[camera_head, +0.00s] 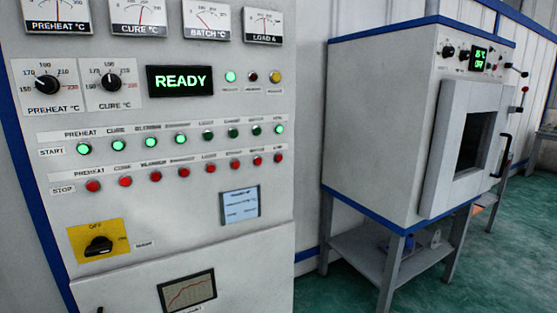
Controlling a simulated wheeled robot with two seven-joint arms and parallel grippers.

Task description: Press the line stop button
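A row of red stop buttons (184,172) runs across the pale control panel, with a STOP tag (62,190) at its left end. The first two stop buttons, labelled PREHEAT (93,185) and CURE (125,181), are at the left. The labels farther right are too small to read surely, so I cannot tell which button is the line stop. The rightmost stop button (278,158) is near the panel's right edge. Neither of my grippers is in view.
Above is a row of green start buttons (150,142), some lit brightly and some dark. The display (180,80) reads READY. A black rotary switch (99,245) on a yellow plate sits lower left. An oven (385,120) on a stand is at the right.

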